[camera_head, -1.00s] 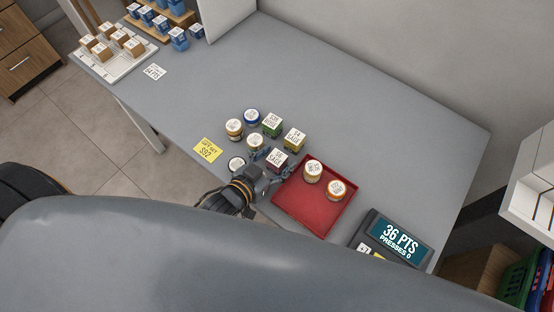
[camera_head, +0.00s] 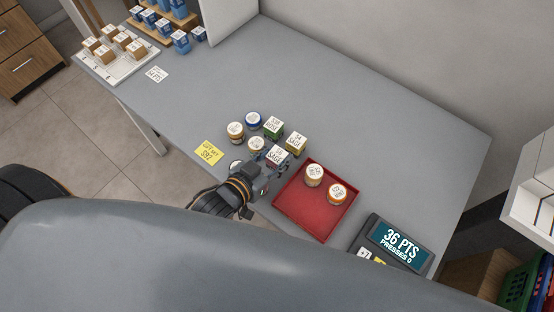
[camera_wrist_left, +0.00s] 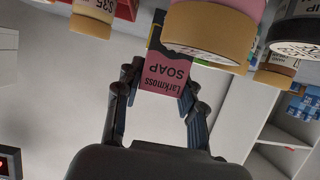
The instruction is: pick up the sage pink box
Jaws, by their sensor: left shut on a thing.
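The sage pink box (camera_head: 278,157) has a white top label reading SAGE, in the head view among the jars and boxes left of the red tray. In the left wrist view its pink face (camera_wrist_left: 165,73) reads "Larkmoss SOAP" and lies between the two fingers. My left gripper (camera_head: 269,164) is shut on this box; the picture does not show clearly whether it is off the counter. The gripper hides part of the box's near side. My right gripper is in neither view.
Green (camera_head: 273,127) and yellow (camera_head: 296,143) boxes stand close behind the pink one. Several jars (camera_head: 235,131) crowd its left. The red tray (camera_head: 306,221) holds two jars. A display reading 36 PTS (camera_head: 399,241) stands at right. The back counter is clear.

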